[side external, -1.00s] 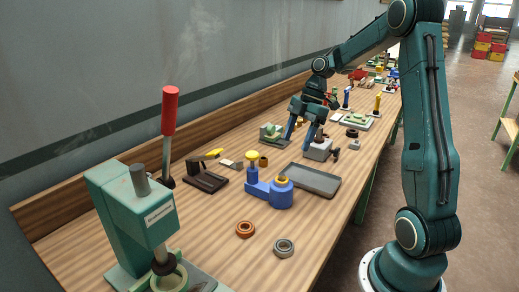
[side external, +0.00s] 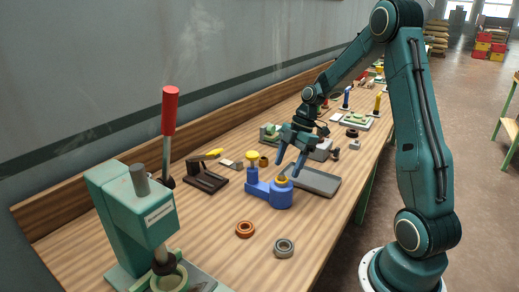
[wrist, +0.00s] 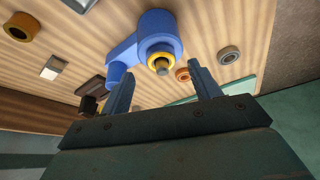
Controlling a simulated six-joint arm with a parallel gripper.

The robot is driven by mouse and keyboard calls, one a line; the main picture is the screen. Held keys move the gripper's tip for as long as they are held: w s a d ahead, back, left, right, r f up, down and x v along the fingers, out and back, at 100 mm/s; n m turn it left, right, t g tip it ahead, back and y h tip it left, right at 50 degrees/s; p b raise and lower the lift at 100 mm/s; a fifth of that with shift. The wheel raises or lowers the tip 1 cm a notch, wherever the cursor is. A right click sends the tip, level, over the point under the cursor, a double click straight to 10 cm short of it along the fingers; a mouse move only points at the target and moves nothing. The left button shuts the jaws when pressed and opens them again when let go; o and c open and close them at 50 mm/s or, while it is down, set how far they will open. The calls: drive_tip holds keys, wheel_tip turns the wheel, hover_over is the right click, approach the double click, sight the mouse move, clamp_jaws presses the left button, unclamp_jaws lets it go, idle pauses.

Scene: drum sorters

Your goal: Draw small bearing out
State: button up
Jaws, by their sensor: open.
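A blue two-part fixture (side external: 270,193) stands mid-bench. Its larger round housing has a yellow ring (side external: 284,179) on top, and its left post has a yellow cap (side external: 252,155). In the wrist view the blue fixture (wrist: 153,28) shows the yellow ring (wrist: 152,60) around a small grey centre piece (wrist: 162,69). I cannot tell whether this is the small bearing. An orange bearing ring (side external: 245,229) and a grey bearing ring (side external: 283,248) lie loose on the bench. My gripper (side external: 288,169) is open and empty, its fingers above and around the housing's line, apparently not touching it.
A grey tray (side external: 322,182) lies right behind the fixture. A green press (side external: 130,215) with a red-handled lever (side external: 169,112) stands front left. A dark holder (side external: 205,181) sits left of the fixture. The bench front around the rings is clear.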

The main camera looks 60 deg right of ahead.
drive_tip(key=shift+x, duration=1.85)
drive_tip(key=shift+s, duration=0.1)
drive_tip(key=c, duration=1.1)
drive_tip(key=shift+r, duration=0.15)
wheel_tip(320, 180, up, 20)
